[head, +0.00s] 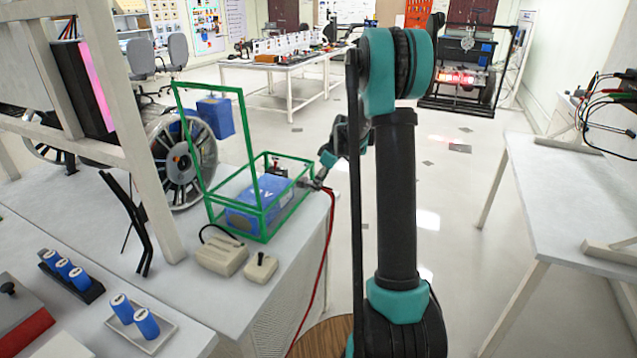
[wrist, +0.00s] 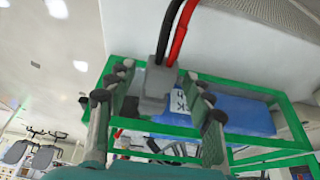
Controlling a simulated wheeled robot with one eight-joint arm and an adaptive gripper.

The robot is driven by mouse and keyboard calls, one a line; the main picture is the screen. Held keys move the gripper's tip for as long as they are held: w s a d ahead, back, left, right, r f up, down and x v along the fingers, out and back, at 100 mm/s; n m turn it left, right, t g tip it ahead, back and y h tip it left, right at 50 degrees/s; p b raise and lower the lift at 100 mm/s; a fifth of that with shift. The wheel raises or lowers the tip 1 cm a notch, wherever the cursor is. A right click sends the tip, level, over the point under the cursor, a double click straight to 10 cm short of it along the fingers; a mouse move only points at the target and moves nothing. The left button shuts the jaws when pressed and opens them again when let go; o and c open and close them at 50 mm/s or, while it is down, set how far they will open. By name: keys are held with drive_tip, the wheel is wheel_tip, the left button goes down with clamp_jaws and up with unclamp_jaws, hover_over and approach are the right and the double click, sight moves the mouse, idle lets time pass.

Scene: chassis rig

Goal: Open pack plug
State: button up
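The blue battery pack (head: 258,203) lies inside a green open frame (head: 240,228) on the white bench, and it also shows in the wrist view (wrist: 235,115). A grey plug (wrist: 154,82) with a black and a red cable sits at the pack's end, at the frame's edge. My gripper (wrist: 158,78) is open, with one finger on each side of the plug. Gaps show between the fingers and the plug. In the head view my gripper (head: 313,184) is small at the frame's right end, and the plug is hard to make out there.
The red cable (head: 325,245) hangs down past the bench edge. A beige box (head: 221,255) and a small joystick box (head: 261,267) stand in front of the frame. A wheel (head: 185,160) is behind left. Open floor is to the right.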

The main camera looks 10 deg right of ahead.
drive_tip(key=v, duration=1.2)
drive_tip(key=shift+f, duration=0.1)
drive_tip(key=s+f+m+h, duration=0.1)
drive_tip(key=s+f+m, duration=0.2)
drive_tip(key=s, duration=0.8)
drive_tip(key=s+a+f+m+t+h, duration=0.1)
drive_tip(key=s+f+m, duration=0.3)
drive_tip(key=s, duration=0.8)
drive_tip(key=s+f+m+h, duration=0.1)
drive_tip(key=s+f+m, duration=0.3)
drive_tip(key=s, duration=0.8)
drive_tip(key=shift+s+f+t+h, duration=0.2)
drive_tip(key=shift+f+t+h, duration=0.15)
drive_tip(key=shift+f, duration=0.3)
drive_tip(key=shift+a, duration=0.2)
